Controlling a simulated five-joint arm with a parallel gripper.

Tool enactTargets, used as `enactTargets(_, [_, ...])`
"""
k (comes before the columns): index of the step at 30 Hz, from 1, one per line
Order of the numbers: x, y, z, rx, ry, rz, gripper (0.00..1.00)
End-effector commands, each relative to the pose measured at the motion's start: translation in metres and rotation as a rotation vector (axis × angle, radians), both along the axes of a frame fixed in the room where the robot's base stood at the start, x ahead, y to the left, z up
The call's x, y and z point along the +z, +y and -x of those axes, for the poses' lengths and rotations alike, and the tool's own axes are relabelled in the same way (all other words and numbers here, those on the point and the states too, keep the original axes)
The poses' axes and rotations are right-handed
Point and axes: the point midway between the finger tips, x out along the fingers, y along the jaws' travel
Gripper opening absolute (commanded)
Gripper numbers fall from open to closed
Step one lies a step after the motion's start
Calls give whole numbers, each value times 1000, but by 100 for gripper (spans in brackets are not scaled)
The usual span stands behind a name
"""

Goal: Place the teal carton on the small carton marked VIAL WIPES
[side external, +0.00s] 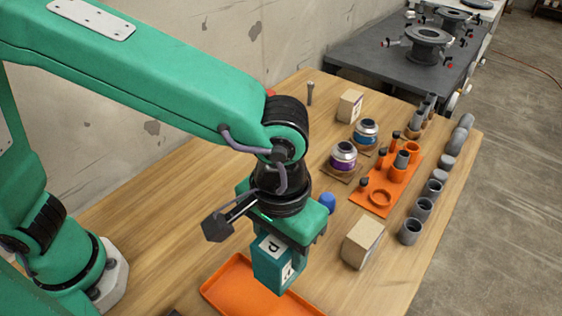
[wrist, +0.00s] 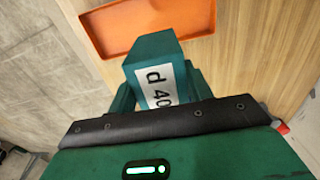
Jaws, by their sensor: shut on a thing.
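The teal carton (side external: 272,270) is in my gripper (side external: 284,246), which is shut on it. The carton hangs below the gripper, near the back edge of an orange tray, and I cannot tell its height above the table. In the wrist view the teal carton (wrist: 155,50) shows a white label reading "d 40", partly cut off by my gripper (wrist: 160,95). Two small tan cartons stand on the table: one (side external: 362,243) right of my gripper, one (side external: 350,105) at the back. Their markings are too small to read, so I cannot tell which is VIAL WIPES.
The orange tray (side external: 222,291) looks empty; it also shows in the wrist view (wrist: 112,40). Two cans (side external: 343,157) (side external: 366,133) stand on brown coasters. An orange rack (side external: 384,191) holds pipe parts. Several grey pipe pieces (side external: 423,207) line the right edge. A blue object (side external: 327,203) sits beside my gripper.

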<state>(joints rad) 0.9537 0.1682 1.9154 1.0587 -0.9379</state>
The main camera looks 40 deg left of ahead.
Motion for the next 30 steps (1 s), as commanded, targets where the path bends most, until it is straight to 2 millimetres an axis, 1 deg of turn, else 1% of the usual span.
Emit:
enactTargets(18, [56,-73,-50,11,-2,3,19])
enactTargets(24, [70,-90,-62,14,-1,2,19])
enactTargets(30, [78,-98,-67,15,-2,2,19])
